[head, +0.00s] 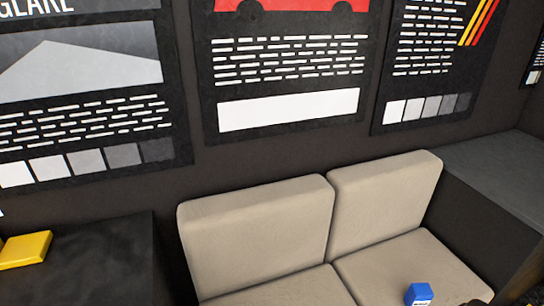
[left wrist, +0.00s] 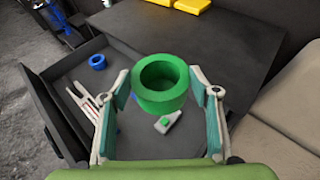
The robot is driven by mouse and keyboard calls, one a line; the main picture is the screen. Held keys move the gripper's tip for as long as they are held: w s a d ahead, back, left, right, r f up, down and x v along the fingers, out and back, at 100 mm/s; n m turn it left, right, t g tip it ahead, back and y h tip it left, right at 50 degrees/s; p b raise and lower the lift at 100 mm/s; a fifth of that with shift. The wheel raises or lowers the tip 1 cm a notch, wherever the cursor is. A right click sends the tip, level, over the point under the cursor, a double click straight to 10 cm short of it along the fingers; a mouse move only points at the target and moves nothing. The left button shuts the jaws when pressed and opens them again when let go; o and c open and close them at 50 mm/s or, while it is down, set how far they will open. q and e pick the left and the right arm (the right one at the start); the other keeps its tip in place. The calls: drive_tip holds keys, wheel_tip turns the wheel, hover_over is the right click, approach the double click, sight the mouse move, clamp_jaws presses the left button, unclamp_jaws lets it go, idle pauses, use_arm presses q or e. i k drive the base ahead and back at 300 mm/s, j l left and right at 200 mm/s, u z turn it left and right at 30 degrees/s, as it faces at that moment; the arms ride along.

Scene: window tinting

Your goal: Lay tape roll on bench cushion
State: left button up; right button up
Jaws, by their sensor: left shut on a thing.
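A green tape roll (left wrist: 160,100) is between the fingers of my left gripper (left wrist: 163,98) in the left wrist view. The gripper is shut on it and holds it above an open drawer, its round hole facing the camera. The beige bench cushion (head: 400,270) is in the lower part of the head view, with upright back cushions behind it. Its edge also shows at the right of the left wrist view (left wrist: 285,110). The roll is left of the cushion there, apart from it. Neither the roll nor my left gripper shows in the head view. My right gripper is not seen.
A blue item (head: 418,294) sits on the right seat cushion. The open drawer (left wrist: 52,115) holds a blue ring (left wrist: 97,62), a pale tool (left wrist: 84,102) and a grey-green tool (left wrist: 168,122). Yellow blocks (head: 25,250) lie on the dark cabinet (head: 105,255). The left seat is clear where visible.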

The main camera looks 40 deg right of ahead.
sight(444, 281)
drive_tip(key=l+z, duration=0.15)
drive_tip(key=l, duration=0.45)
drive_tip(key=k+l+z, duration=0.1)
drive_tip(key=l, duration=0.5)
drive_tip(key=l+z, duration=0.15)
drive_tip(key=l, duration=0.5)
drive_tip(key=l+z, duration=0.1)
drive_tip(key=l, duration=0.5)
drive_tip(key=i+l+z, duration=0.15)
drive_tip(key=l, duration=0.45)
drive_tip(key=l+z, duration=0.1)
drive_tip(key=l, duration=0.5)
drive_tip(key=i+l+z, duration=0.15)
drive_tip(key=l, duration=0.45)
drive_tip(key=i+l+z, duration=0.1)
drive_tip(key=l, duration=0.45)
